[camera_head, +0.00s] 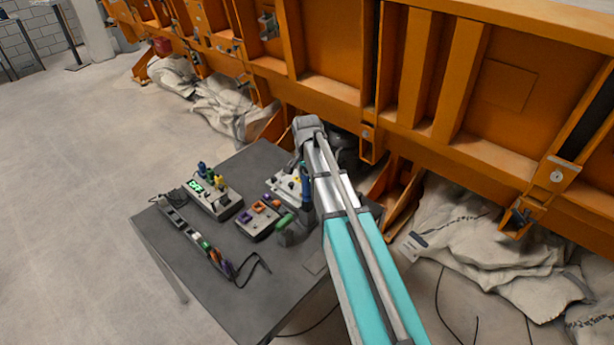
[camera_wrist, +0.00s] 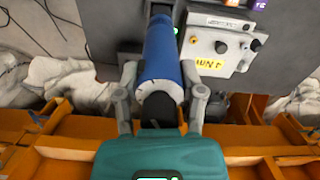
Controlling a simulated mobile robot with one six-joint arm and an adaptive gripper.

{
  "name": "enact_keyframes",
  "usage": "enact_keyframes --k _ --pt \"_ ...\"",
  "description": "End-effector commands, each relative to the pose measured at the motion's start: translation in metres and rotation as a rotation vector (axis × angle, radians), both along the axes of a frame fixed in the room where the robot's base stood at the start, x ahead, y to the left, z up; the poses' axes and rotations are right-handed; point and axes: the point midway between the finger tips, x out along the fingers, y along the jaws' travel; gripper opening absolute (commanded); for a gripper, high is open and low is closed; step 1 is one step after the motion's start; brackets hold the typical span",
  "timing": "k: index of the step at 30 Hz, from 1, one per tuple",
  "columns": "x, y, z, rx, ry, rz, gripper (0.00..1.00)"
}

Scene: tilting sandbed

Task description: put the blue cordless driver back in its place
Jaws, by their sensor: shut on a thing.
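The blue cordless driver (camera_wrist: 163,55) is between the two fingers of my gripper (camera_wrist: 160,78) in the wrist view. The gripper is shut on it, near its pale-ringed dark end. Its far end reaches toward the grey table top, and I cannot tell whether it touches anything there. In the head view a strip of blue, likely the driver (camera_head: 306,186), shows beside my arm over the right part of the grey table (camera_head: 290,266). My arm hides most of the gripper there. No place for the driver can be made out with certainty.
A control box with a yellow label (camera_wrist: 214,45) stands close right of the driver in the wrist view. The table also bears a box with a green display (camera_head: 214,198), a box with coloured knobs (camera_head: 258,218) and a strip (camera_head: 200,240). An orange steel frame (camera_head: 330,90) rises behind.

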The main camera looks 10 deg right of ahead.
Motion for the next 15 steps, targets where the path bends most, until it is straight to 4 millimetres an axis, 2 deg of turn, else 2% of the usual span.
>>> enact_keyframes --k 15 --pt "0.0000 0.0000 -0.0090 0.000 0.000 0.000 0.00"
